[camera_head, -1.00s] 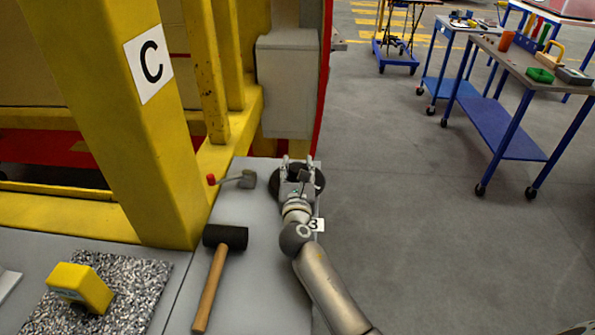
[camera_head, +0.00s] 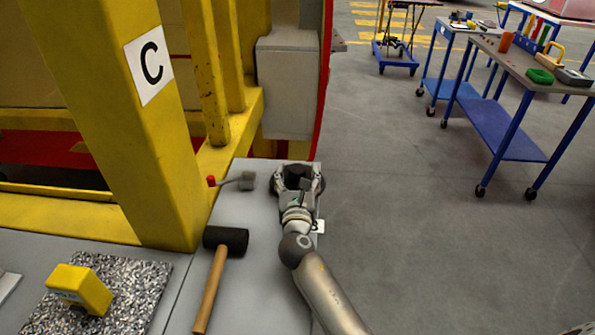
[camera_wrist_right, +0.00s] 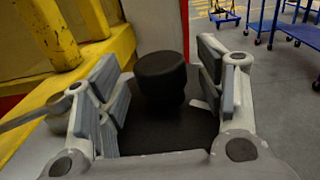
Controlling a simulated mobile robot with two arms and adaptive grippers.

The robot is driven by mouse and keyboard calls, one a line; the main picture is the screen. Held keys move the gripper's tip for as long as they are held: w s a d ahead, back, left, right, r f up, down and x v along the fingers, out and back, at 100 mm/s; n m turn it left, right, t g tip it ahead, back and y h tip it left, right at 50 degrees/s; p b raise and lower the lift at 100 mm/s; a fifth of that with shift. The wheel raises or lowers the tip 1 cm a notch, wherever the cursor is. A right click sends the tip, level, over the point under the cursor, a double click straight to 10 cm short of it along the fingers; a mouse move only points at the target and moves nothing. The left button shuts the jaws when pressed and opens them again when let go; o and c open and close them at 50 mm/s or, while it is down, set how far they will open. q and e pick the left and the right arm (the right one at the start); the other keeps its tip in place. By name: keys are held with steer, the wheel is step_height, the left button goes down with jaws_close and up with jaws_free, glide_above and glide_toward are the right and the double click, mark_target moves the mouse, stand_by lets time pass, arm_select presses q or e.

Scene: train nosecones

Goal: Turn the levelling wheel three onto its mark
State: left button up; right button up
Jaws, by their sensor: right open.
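The levelling wheel is a black disc (camera_wrist_right: 165,130) with a round black knob (camera_wrist_right: 161,76) standing up from it, seen in the right wrist view. In the head view my right gripper (camera_head: 298,176) is over the wheel and hides most of it. The gripper is open, with one grey finger pad on each side of the knob and visible gaps to it. A white tag beside my wrist (camera_head: 319,226) is partly covered, and its number cannot be read now. No mark for the wheel can be made out. My left gripper is out of view.
A small lever with a red ball (camera_head: 211,181) lies left of the wheel, near the yellow column marked C (camera_head: 165,150). A black-headed mallet (camera_head: 225,240) lies nearer. A grey cabinet (camera_head: 287,85) stands behind. The floor to the right is clear up to the blue carts.

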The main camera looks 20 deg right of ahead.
steer(key=v, duration=1)
